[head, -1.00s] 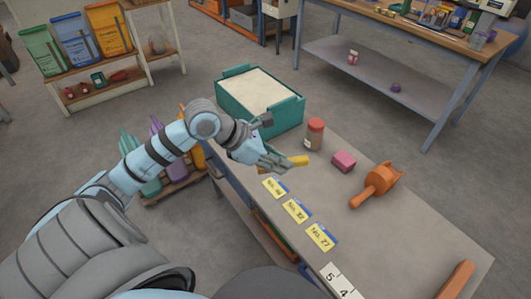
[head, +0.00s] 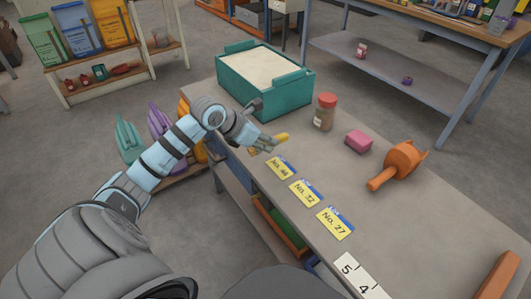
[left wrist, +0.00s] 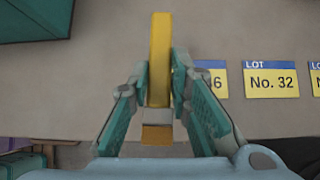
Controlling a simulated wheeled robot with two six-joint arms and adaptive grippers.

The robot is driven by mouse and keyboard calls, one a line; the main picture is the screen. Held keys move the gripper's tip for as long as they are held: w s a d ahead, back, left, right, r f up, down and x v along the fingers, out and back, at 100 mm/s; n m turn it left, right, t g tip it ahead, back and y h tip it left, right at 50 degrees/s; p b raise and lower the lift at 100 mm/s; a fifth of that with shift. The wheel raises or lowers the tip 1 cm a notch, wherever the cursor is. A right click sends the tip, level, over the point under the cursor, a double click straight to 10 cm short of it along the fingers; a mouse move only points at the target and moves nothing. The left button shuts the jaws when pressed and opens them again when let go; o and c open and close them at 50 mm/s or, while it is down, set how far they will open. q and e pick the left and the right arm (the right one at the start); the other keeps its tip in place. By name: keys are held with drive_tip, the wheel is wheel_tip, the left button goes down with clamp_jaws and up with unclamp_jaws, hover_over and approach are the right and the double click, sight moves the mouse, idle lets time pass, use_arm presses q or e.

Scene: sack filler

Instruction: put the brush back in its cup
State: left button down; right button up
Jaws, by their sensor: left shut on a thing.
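I cannot surely pick out the brush's cup. My right gripper is not in view.
The grey bench (head: 300,140) also bears a teal bin (head: 265,97) of pale material, a red-lidded jar (head: 324,112), a pink block (head: 358,141) and an orange scoop (head: 398,165). More labels lie towards the front. A second bench (head: 430,85) stands at the back right.

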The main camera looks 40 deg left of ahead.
sight(265, 160)
use_arm(q)
wheel_tip(265, 160, down, 3)
drive_tip(key=shift+f+b, duration=0.2)
drive_tip(key=shift+b, duration=0.2)
drive_tip(key=shift+f, duration=0.2)
drive_tip(key=shift+s+f+b, duration=0.15)
drive_tip(key=shift+f+b, duration=0.35)
drive_tip(key=shift+f, duration=0.05)
drive_tip(key=c, duration=1.6)
unclamp_jaws()
drive_tip(key=shift+d, duration=0.1)
drive_tip(key=shift+c, duration=0.2)
drive_tip(key=shift+o, duration=0.8)
drive_tip(key=shift+f, duration=0.15)
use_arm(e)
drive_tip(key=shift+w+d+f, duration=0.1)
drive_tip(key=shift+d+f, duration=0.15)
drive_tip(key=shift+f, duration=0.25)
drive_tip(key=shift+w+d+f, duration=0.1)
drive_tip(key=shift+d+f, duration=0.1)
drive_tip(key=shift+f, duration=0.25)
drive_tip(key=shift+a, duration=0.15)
